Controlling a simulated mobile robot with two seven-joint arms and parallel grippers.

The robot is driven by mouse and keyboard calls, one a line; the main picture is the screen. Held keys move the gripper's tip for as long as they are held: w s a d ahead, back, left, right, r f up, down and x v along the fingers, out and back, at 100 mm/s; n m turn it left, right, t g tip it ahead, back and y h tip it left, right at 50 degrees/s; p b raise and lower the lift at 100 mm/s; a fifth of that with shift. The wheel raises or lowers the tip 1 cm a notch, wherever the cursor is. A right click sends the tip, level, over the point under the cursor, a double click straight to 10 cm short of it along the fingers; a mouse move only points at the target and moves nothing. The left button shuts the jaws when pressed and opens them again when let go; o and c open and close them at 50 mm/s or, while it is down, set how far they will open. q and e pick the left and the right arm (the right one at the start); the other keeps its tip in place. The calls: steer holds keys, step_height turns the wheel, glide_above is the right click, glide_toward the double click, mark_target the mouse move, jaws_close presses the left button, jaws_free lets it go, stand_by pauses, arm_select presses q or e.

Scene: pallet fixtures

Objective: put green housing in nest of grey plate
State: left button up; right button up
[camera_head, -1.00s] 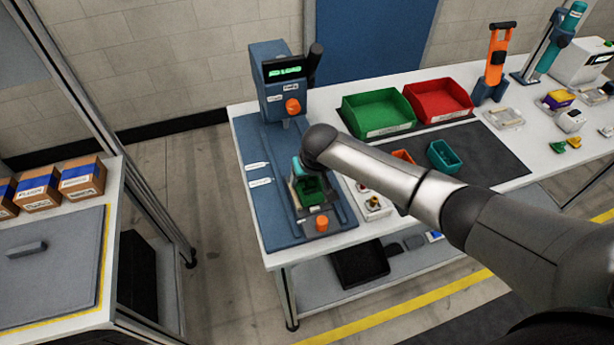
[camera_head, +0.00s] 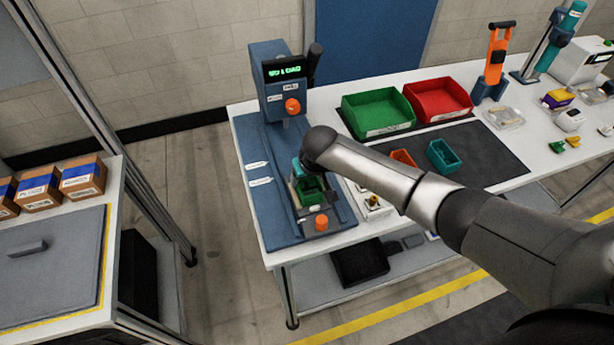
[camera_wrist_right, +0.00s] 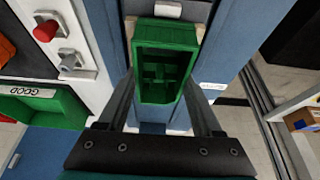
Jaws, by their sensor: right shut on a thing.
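The green housing (camera_head: 311,189) is an open box with inner ribs, seen from above in the right wrist view (camera_wrist_right: 165,62). My right gripper (camera_head: 303,181) is shut on it, with one finger on either side in the wrist view (camera_wrist_right: 163,103). The grey plate (camera_head: 318,214) is on the blue press base, under and around the housing. The housing and gripper cover the nest, so I cannot tell whether the housing touches its floor. My left gripper is not in view.
The blue press (camera_head: 281,85), with an orange knob and lit display, stands behind the plate. An orange knob (camera_head: 321,222) sits in front. To the right are a small control box (camera_head: 373,203), a green bin (camera_head: 377,113), a red bin (camera_head: 438,99) and a teal tray (camera_head: 444,156).

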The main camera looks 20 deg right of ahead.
steer(key=shift+f, duration=0.35)
steer(key=o, duration=1.5)
